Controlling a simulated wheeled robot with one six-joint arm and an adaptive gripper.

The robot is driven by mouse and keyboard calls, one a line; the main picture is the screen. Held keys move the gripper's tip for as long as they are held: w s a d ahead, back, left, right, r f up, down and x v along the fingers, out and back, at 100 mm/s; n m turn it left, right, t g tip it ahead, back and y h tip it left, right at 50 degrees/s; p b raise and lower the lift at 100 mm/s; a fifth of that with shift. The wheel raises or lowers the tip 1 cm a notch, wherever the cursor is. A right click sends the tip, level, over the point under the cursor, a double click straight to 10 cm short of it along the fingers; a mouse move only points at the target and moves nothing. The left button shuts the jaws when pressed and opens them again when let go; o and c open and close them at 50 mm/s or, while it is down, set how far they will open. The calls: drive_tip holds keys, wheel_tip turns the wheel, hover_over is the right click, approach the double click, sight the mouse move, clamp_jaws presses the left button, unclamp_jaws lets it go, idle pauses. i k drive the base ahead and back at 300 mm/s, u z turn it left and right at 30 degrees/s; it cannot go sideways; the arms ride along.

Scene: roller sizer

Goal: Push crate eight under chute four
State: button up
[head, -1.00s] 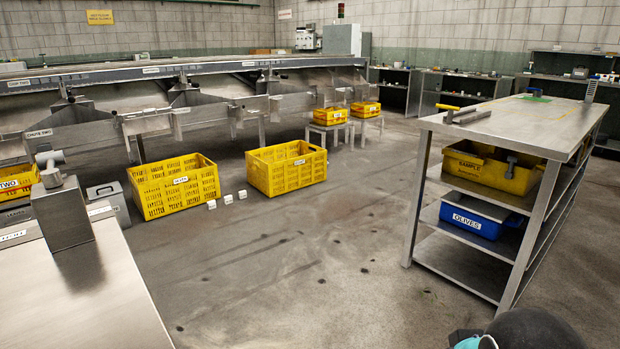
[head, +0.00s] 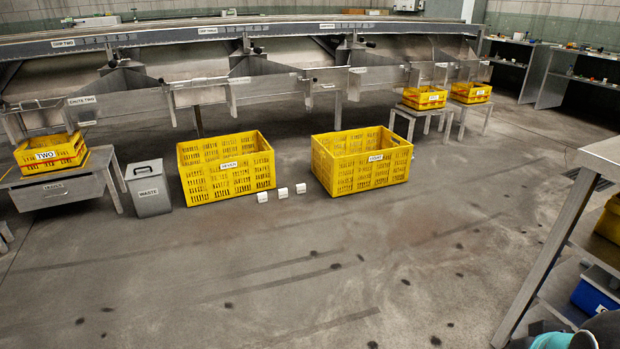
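Crate eight (head: 345,180) is the right one of two large yellow slatted crates on the floor, with a white label on its front that seems to read EIGHT. It stands upright and open on top, in front of the sizer's chutes. The row of steel chutes (head: 265,92) runs behind it along the machine; the small labels on the chutes near it are too small to read, so I cannot tell which is chute four. My gripper is not in view; only a dark and teal part, likely of my own arm, shows at the bottom right edge.
Crate seven (head: 228,183) stands left of crate eight, with three small white blocks (head: 282,192) between them. A grey waste bin (head: 149,188) and crate two (head: 50,153) on a stand are at left. Stools with yellow crates (head: 424,99) stand behind right. A steel shelf table (head: 545,255) is at right.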

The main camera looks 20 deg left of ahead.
sight(390, 159)
drive_tip(key=u, duration=1.15)
drive_tip(key=i, duration=2.55)
drive_tip(key=z, duration=0.2)
